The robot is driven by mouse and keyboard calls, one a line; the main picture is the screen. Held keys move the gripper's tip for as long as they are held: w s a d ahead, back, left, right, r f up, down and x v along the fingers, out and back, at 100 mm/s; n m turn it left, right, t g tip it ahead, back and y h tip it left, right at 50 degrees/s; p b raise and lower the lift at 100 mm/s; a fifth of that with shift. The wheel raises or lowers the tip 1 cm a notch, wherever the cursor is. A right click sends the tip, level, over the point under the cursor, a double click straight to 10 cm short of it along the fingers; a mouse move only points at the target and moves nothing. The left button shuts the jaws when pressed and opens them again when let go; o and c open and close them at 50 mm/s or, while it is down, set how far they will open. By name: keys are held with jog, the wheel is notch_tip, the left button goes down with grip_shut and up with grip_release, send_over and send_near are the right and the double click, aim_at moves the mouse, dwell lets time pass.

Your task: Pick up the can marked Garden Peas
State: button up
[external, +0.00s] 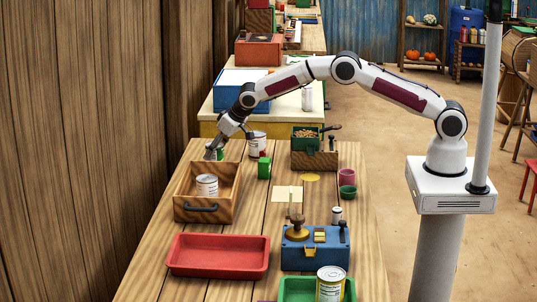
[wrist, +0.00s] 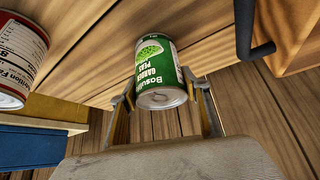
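The can marked Garden Peas (wrist: 158,62) has a green label with a picture of peas and a pale metal end. In the wrist view its near end is between the two fingers of my gripper (wrist: 160,98), and a fingertip appears to touch it on each side. In the external view only part of the green can (external: 220,154) shows, behind the wooden crate at the table's far left. My gripper (external: 214,150) reaches down to it there and covers part of it. The wooden table seems to be just beneath the can.
The wooden crate (external: 203,218) with a dark handle holds a white-labelled can (external: 207,185). A red-and-white can (external: 257,142) and a green block (external: 264,168) stand right of my gripper. A red tray (external: 218,256) and a blue box (external: 314,256) lie nearer the camera.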

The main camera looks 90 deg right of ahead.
jog(key=c, duration=0.6)
jog(key=shift+r, duration=0.1)
jog(key=shift+r, duration=4.95)
